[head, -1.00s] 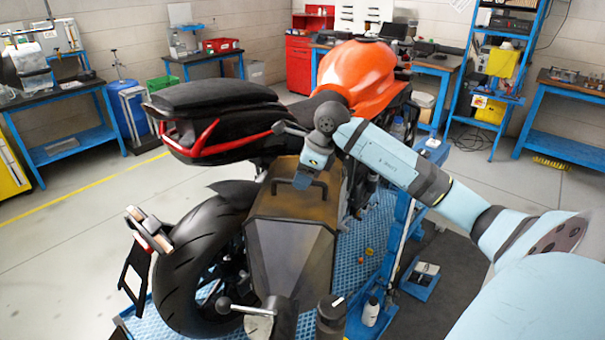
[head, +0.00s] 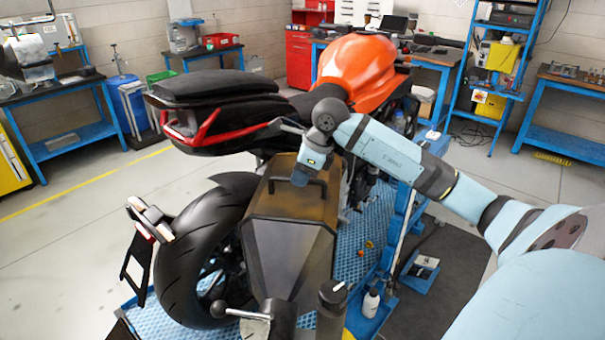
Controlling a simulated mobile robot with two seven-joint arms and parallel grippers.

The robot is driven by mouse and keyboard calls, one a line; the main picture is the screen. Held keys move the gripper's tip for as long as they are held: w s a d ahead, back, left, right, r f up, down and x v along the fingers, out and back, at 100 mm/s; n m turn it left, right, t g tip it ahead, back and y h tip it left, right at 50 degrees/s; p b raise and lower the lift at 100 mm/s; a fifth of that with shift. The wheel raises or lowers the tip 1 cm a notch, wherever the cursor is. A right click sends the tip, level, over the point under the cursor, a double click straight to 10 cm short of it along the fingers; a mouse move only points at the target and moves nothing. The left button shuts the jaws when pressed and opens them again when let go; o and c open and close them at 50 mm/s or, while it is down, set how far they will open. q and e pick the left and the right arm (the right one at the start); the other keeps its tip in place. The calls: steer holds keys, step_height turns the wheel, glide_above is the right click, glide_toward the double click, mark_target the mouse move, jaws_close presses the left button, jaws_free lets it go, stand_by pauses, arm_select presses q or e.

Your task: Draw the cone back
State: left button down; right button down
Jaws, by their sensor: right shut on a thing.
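The cone (head: 285,252) is a brown, angular, tapered metal hood with a handle on top. It stands beside the right side of the motorcycle's rear wheel. The cone's far end is hidden behind my gripper and the motorcycle. My left gripper is not in view.
The motorcycle's rear tyre (head: 201,250) and tail (head: 215,110) are close on the left. A dark upright knob (head: 332,297) and a white bottle (head: 371,303) stand near the front. The blue platform (head: 350,250) lies below. Bare floor is at the left.

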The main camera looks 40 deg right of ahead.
steer(key=b, duration=0.2)
glide_above(295, 220)
steer(key=shift+s+a, duration=0.5)
steer(key=shift+a, duration=0.15)
steer(key=shift+f, duration=0.1)
steer(key=c, duration=1.2)
jaws_free()
steer(key=shift+o, duration=0.5)
steer(key=shift+s+a, duration=0.1)
steer(key=shift+a, duration=0.05)
